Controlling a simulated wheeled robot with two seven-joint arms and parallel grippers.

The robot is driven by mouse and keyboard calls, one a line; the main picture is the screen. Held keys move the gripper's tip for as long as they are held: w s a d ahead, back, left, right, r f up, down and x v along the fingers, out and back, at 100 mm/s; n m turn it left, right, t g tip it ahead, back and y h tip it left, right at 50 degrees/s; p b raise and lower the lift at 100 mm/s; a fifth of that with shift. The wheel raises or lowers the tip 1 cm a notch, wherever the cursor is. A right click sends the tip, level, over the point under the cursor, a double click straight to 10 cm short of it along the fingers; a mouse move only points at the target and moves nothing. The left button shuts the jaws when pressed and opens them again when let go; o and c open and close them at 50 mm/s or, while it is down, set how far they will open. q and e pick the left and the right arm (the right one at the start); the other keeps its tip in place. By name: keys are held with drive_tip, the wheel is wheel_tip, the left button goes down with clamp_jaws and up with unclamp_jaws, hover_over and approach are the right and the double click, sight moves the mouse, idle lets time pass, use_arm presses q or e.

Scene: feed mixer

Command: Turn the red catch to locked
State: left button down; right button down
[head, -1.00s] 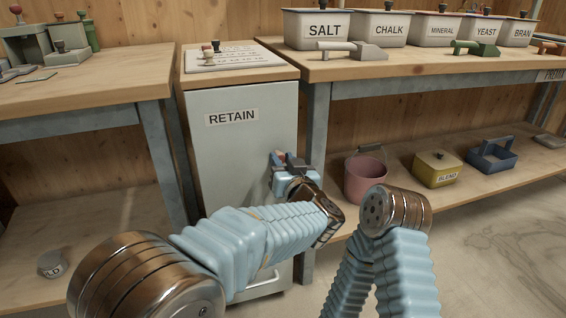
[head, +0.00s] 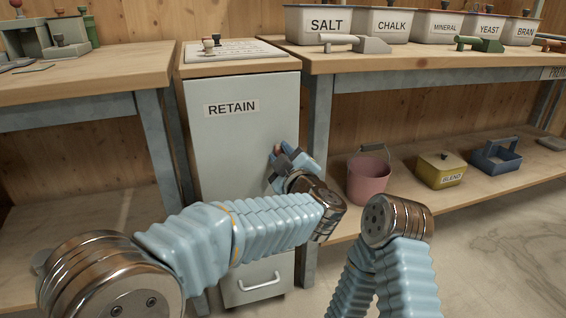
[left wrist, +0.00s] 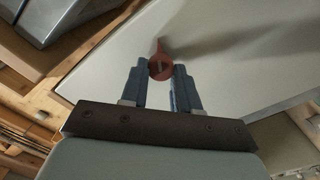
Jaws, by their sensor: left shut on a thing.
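The red catch (left wrist: 160,68) is a small round knob with a thin pointer, on the pale door of the RETAIN cabinet (head: 225,135). In the left wrist view its pointer stands towards the top of the picture. My left gripper (head: 283,158) is at the right side of this door, and its fingers hide the catch in the head view. In the left wrist view the two blue fingertips of the left gripper (left wrist: 161,80) are closed on either side of the knob. My right gripper is not in view; only my right arm shows. I see no locked mark.
A bench with labelled bins (head: 328,24) stands right of the cabinet. Its lower shelf holds a pink bucket (head: 368,182), a yellow BLEND box (head: 440,171) and a blue carrier (head: 496,158). Another bench (head: 85,85) stands left. A drawer handle (head: 260,281) is low on the cabinet.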

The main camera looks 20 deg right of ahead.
use_arm(q)
drive_tip(key=shift+f+n+b, duration=0.15)
drive_tip(key=shift+n+b, duration=1.15)
drive_tip(key=shift+n, duration=1.5)
drive_tip(key=c, duration=0.8)
unclamp_jaws()
